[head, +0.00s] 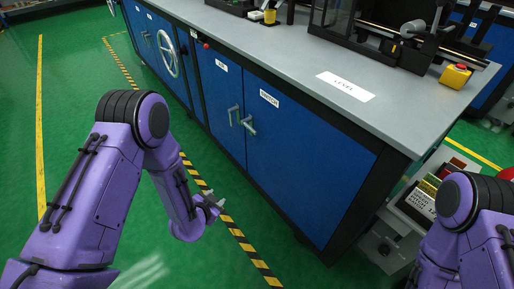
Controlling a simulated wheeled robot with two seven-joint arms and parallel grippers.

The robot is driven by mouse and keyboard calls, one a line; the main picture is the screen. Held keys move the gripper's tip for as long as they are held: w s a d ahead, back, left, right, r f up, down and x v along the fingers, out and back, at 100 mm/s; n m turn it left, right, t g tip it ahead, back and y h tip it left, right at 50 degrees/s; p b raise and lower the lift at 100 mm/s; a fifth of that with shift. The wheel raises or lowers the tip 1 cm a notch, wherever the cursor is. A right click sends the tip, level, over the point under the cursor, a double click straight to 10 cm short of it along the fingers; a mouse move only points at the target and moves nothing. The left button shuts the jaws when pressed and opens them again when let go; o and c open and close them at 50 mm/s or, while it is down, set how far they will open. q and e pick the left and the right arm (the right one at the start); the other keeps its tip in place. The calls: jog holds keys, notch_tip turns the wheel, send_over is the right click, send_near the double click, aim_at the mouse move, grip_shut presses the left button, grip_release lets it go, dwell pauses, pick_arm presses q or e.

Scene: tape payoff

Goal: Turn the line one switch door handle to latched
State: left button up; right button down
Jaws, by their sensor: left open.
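The switch door (305,155) is a blue panel in the long cabinet, with a small white label (269,98) that seems to read SWITCH. Its grey metal handle (249,126) sits near the door's left edge and looks tilted. A second grey handle (233,115) is close on its left, on the neighbouring blue door (219,95). My left gripper (217,202) is open and empty, low in front of the cabinet, below and left of the switch handle and apart from it. My right arm shows at the lower right, but its gripper is out of view.
The grey countertop (300,65) carries a white sign (345,86), a yellow box with a red button (456,76) and dark machinery. A handwheel (168,54) projects from the cabinet farther left. A control panel (424,197) stands at the right. Green floor before the cabinet is clear.

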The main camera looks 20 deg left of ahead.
pick_arm(q)
jog(key=w+d+m+t+h+b, duration=0.15)
jog(key=w+m+t+b, duration=0.25)
jog(key=w+m+b, duration=0.7)
jog(key=m+t+h, duration=0.3)
jog(key=m, duration=0.2)
send_near(250, 130)
jog(key=b+x, duration=0.2)
jog(key=x, duration=0.8)
jog(key=shift+w+d, duration=0.1)
jog(key=shift+w, duration=0.2)
pick_arm(e)
notch_tip(250, 130, down, 18)
jog(key=shift+r, duration=0.25)
pick_arm(q)
grip_shut()
